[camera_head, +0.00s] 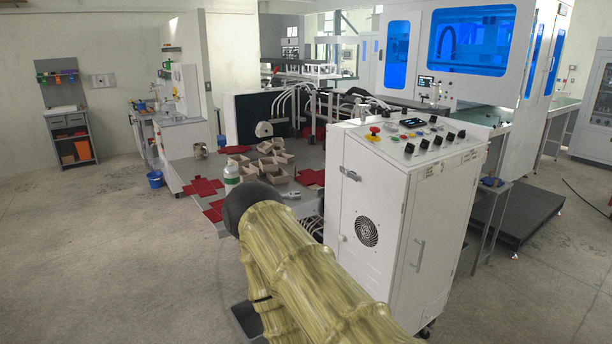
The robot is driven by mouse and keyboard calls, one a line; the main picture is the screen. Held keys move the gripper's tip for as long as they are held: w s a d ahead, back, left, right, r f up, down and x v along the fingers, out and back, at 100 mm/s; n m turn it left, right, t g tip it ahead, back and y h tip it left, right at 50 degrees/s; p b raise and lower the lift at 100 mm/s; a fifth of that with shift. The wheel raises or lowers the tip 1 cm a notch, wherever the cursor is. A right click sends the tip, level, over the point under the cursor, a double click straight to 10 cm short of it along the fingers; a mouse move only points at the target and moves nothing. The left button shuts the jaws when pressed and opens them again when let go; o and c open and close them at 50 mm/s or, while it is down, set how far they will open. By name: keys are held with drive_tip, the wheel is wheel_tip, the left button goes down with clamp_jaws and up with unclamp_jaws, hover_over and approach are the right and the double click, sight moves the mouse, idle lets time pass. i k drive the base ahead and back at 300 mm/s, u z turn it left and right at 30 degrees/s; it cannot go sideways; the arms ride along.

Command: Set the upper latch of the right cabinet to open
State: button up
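The white control cabinet (375,190) stands right of centre, with a sloped button panel (415,138) on top. Its left-hand face has a round fan grille (367,231). A small grey upper latch (350,174) sits near the top left of that face, and a smaller fitting (343,238) sits lower on the same edge. Whether the latch is open or closed is too small to tell. My arm, in a yellowish sleeve with a black rounded joint, rises from the bottom in front of the cabinet's lower left. My gripper is not visible.
A grey work table (185,170) with cardboard trays (275,163), red pieces (203,187) and a white bottle (232,176) adjoins the cabinet's left. The cabinet's right face has a vertical handle (420,253). Open concrete floor (90,250) lies at left.

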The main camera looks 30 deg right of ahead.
sight(350, 175)
drive_tip(key=z, duration=0.05)
drive_tip(key=i, duration=1.05)
drive_tip(key=z, duration=0.7)
